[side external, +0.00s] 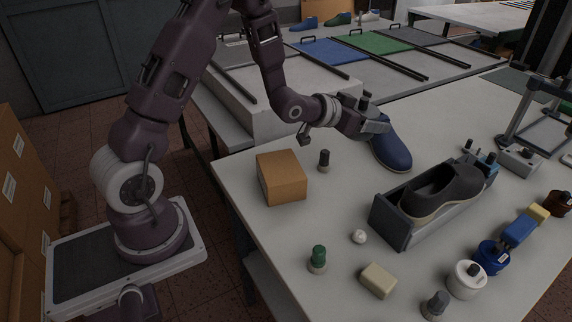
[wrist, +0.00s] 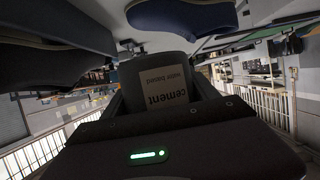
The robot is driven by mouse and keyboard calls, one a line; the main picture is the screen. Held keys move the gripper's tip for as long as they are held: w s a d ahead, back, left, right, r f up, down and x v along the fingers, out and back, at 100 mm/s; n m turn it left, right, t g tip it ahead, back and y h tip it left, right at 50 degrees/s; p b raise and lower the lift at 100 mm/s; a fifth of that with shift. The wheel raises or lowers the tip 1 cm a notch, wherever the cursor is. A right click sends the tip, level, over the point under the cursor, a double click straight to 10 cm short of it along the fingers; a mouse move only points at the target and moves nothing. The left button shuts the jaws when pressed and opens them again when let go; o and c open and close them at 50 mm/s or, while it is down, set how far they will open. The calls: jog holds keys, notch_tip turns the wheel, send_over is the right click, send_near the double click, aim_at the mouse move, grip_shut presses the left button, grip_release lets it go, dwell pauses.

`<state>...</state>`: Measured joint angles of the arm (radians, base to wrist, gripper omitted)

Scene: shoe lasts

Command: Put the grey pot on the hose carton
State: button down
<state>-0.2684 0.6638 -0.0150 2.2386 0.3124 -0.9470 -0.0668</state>
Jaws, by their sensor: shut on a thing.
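My gripper (side external: 373,122) reaches sideways over the table, in front of the blue shoe in the side view. It is shut on the grey pot (wrist: 154,64), whose pale label reads "cement water based" upside down in the wrist view. In the side view the pot is small and partly hidden by the jaws, so its exact tilt is hard to tell. The brown carton (side external: 281,177), which looks like the hose carton, sits on the table's near left part, left of and apart from my gripper. Its top is bare and no lettering is readable.
A dark-capped bottle (side external: 324,161) stands between carton and gripper. The blue shoe (side external: 392,146) is just behind the gripper. A grey holder (side external: 388,222) with a dark shoe (side external: 441,192) lies right. A green-capped bottle (side external: 317,259), white ball (side external: 359,237) and cream block (side external: 379,280) are nearer.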

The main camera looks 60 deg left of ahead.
jog(key=s+a+r+m+g+h, duration=0.15)
jog(key=s+a+m+h, duration=0.4)
jog(key=s, duration=0.85)
notch_tip(320, 180, down, 10)
jog(key=shift+s+a+r, duration=0.15)
jog(key=shift+a+r, duration=0.05)
jog(key=shift+a, duration=0.2)
jog(key=shift+h, duration=0.25)
jog(key=shift+c, duration=1.1)
grip_release()
jog(key=shift+f, duration=0.15)
